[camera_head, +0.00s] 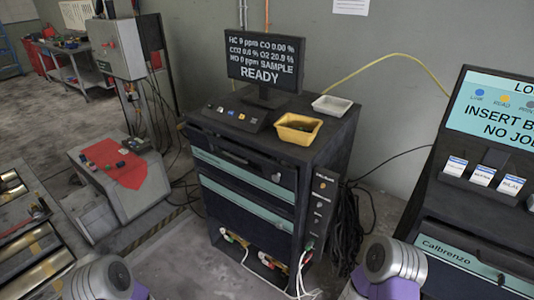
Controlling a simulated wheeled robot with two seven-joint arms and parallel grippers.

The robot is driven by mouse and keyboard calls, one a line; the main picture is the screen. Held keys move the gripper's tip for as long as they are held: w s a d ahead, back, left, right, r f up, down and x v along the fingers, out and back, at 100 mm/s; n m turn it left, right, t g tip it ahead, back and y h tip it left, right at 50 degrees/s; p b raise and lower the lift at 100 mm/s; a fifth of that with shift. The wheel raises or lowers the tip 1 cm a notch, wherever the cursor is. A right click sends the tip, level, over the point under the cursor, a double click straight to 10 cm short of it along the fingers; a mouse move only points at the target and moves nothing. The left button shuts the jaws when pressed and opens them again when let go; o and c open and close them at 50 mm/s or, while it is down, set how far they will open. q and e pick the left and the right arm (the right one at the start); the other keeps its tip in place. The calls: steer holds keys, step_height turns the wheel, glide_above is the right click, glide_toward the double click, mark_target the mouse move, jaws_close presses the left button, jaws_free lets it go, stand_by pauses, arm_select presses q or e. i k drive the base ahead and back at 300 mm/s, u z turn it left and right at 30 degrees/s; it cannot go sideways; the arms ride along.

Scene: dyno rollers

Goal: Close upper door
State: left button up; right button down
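A dark cabinet (330,165) with teal-striped fronts stands in the middle of the view. Its upper front (243,172) has a teal band, with a dark strip or gap above it. I cannot tell for sure how far this upper door stands open. A lower front (246,207) with a teal band sits below it. Parts of my two arms show at the bottom edge, left and right of the cabinet's foot, apart from it. Neither gripper's fingers are in view.
A monitor (265,64), a button console (236,118), a yellow tray (298,128) and a white tray (332,105) stand on the cabinet. Cables (304,278) hang at its base. A kiosk (465,205) stands right; a grey unit with a red cloth (128,172) stands left.

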mark_target(276, 186)
steer(key=i, duration=0.95)
steer(key=u, duration=0.45)
